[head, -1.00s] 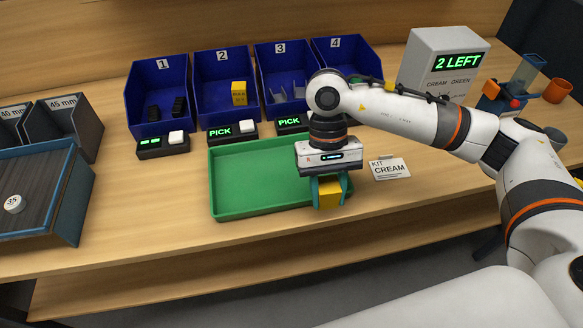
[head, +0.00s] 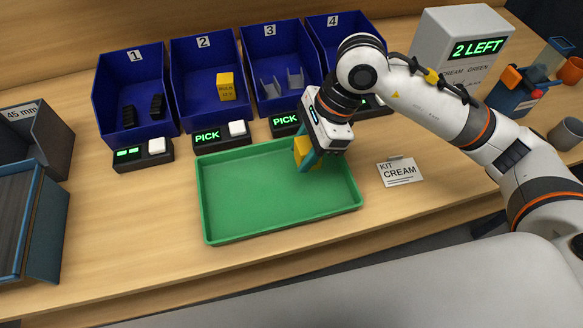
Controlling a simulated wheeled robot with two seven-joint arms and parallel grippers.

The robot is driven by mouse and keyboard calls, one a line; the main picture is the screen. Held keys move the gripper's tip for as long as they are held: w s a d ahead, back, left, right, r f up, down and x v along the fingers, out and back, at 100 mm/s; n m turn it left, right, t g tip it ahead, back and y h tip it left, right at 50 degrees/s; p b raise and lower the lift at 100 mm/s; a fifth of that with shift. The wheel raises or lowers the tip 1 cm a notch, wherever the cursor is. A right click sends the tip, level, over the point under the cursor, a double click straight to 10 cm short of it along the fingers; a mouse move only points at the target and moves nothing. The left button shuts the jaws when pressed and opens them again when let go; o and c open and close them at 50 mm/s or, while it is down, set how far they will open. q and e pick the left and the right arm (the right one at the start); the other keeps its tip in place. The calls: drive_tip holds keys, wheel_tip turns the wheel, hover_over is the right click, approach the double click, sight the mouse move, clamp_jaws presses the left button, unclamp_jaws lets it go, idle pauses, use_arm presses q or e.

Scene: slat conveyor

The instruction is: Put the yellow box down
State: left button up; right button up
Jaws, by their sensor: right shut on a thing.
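The yellow box (head: 301,148) is between the teal fingers of my right gripper (head: 307,158), which is shut on it. The gripper and the box are over the right part of the green tray (head: 262,200), near its back edge. I cannot tell whether the box touches the tray floor. The fingers and the gripper body hide part of the box. The visible tray floor is empty. My left gripper is not in view.
Blue bins (head: 134,95) numbered 1 to 4 stand behind the tray; bin 2 holds another yellow box (head: 226,87). Button units with green displays (head: 222,136) sit between bins and tray. A "KIT CREAM" card (head: 400,172) lies right of the tray.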

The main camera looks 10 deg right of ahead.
sight(296, 182)
wheel_tip(296, 182, down, 2)
drive_tip(key=shift+s+f, duration=0.1)
drive_tip(key=shift+f, duration=0.15)
wheel_tip(296, 182, down, 4)
drive_tip(key=shift+r+p, duration=0.1)
drive_tip(key=shift+p, duration=0.4)
drive_tip(key=shift+f, duration=0.2)
drive_tip(key=shift+f, duration=0.1)
drive_tip(key=shift+f+b, duration=0.15)
drive_tip(key=shift+b, duration=0.15)
drive_tip(key=o, duration=0.9)
drive_tip(key=shift+o, duration=0.2)
